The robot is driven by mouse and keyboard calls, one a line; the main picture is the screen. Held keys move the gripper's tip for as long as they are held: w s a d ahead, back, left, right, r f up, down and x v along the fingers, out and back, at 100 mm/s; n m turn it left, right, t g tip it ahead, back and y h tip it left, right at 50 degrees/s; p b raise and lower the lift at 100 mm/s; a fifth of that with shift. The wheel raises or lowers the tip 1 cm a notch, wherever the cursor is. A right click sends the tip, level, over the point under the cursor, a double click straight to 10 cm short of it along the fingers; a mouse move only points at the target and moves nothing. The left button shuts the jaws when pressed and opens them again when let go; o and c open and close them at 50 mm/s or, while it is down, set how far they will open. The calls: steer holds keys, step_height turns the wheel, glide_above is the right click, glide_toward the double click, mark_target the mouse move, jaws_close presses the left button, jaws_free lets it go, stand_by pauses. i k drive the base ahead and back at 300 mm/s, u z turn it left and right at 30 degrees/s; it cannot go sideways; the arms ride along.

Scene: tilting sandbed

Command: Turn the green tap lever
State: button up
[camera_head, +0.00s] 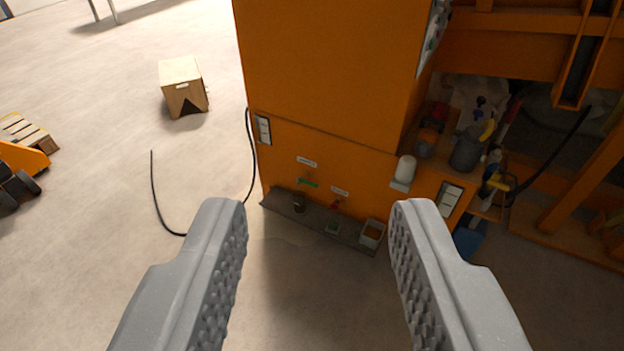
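The green tap lever (308,183) is small and sits low on the front of an orange cabinet (325,90), under a white label. A red tap lever (336,204) sits to its right under a second label. My gripper (317,220) is open and empty, with its two grey ridged fingers at the left and right of the lower picture. The green lever shows in the gap between the fingers, well beyond the tips. Nothing touches it.
A black cable (155,195) lies on the floor at left. A wooden box (183,86) stands farther back. Cluttered shelving is at right.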

mark_target(298, 178)
steer(key=z, duration=0.3)
steer(key=i, duration=1.95)
steer(key=u, duration=0.55)
